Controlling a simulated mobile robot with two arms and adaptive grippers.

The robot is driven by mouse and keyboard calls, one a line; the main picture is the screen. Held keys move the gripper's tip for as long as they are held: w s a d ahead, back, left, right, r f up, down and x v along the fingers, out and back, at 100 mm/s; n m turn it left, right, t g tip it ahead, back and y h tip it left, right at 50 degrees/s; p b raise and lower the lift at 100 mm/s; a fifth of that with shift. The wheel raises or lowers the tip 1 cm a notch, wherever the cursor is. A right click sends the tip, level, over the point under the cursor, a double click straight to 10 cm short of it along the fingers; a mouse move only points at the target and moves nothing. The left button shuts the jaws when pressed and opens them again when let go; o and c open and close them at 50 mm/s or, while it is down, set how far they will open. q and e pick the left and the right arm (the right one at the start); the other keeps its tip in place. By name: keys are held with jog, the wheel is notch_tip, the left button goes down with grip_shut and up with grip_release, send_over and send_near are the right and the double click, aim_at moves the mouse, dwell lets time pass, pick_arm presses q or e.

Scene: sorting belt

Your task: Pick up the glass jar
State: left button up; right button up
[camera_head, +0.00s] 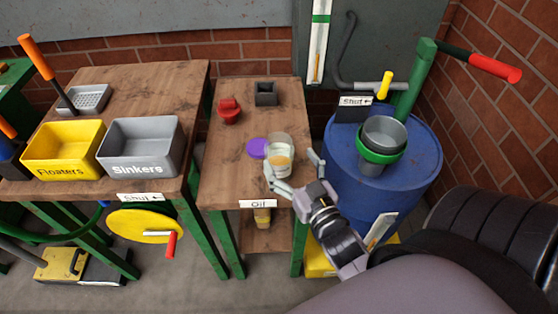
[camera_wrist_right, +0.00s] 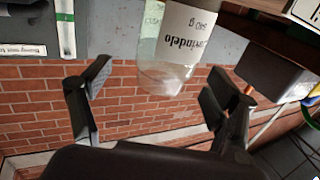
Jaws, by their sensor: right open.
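The glass jar (camera_head: 279,153) stands near the front of the narrow wooden table, with a pale label around it. A purple disc, perhaps its lid (camera_head: 257,148), lies just left of it. My right gripper (camera_head: 293,168) is open at the jar's front right, its fingers spread toward the jar's sides. In the right wrist view the jar (camera_wrist_right: 178,45) shows between the open fingers of my right gripper (camera_wrist_right: 155,88), partly beyond their tips, its label upside down. I cannot tell whether a finger touches it. My left gripper is not in view.
On the narrow table (camera_head: 225,170) stand a red object (camera_head: 229,111) and a dark square cup (camera_head: 265,93). A blue drum (camera_head: 410,180) with grey and green pots (camera_head: 382,140) stands right. Yellow (camera_head: 62,150) and grey (camera_head: 140,148) bins stand on the left table.

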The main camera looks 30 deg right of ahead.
aim_at(273, 138)
jog(key=w, duration=0.4)
jog(key=shift+w+r+p, duration=0.2)
jog(key=shift+w+p, duration=0.2)
jog(key=shift+w, duration=0.3)
jog(key=c, duration=1.9)
grip_shut()
jog(key=shift+r, duration=0.1)
